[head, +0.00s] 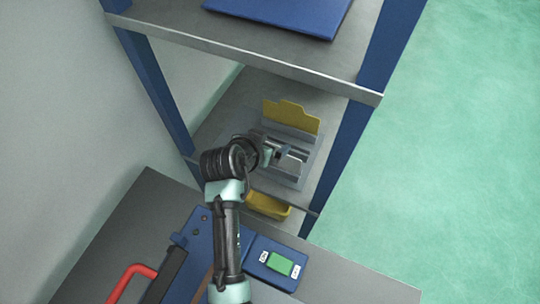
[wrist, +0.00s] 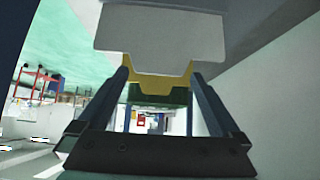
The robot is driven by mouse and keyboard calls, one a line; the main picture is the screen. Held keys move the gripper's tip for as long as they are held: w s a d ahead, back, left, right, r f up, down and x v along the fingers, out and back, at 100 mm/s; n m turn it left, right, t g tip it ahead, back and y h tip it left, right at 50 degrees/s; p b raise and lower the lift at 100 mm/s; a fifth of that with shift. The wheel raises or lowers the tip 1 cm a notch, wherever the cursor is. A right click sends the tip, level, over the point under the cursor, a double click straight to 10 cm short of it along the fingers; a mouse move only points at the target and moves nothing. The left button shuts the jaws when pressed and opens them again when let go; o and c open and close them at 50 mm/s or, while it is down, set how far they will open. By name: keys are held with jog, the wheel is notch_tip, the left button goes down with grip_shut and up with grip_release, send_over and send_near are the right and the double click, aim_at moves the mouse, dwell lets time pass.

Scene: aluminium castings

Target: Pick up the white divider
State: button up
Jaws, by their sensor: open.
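The white divider (wrist: 160,38) fills the upper middle of the wrist view as a pale grey-white plate with a stepped tab edge. It lies just beyond my fingertips. My gripper (wrist: 160,78) is open, with its two dark fingers apart and nothing clearly held between them. A yellow divider (wrist: 160,86) shows behind the white one. In the head view my gripper (head: 282,153) is inside the shelf bay, over a grey rack (head: 288,177). The yellow divider (head: 291,115) stands upright at the rack's back. I cannot clearly make out the white divider in the head view.
A grey shelf board (head: 235,52) with a blue panel (head: 285,12) is above the bay. Blue posts (head: 155,90) flank it. A yellow bin (head: 267,205) sits at the bay's front. Green floor (head: 440,140) is open on the right.

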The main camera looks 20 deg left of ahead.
aim_at(290, 163)
jog(key=shift+s+f+x, duration=0.15)
jog(key=shift+x, duration=1.25)
jog(key=shift+s+f+x, duration=0.15)
jog(key=shift+x, duration=1.2)
jog(key=c, duration=1.3)
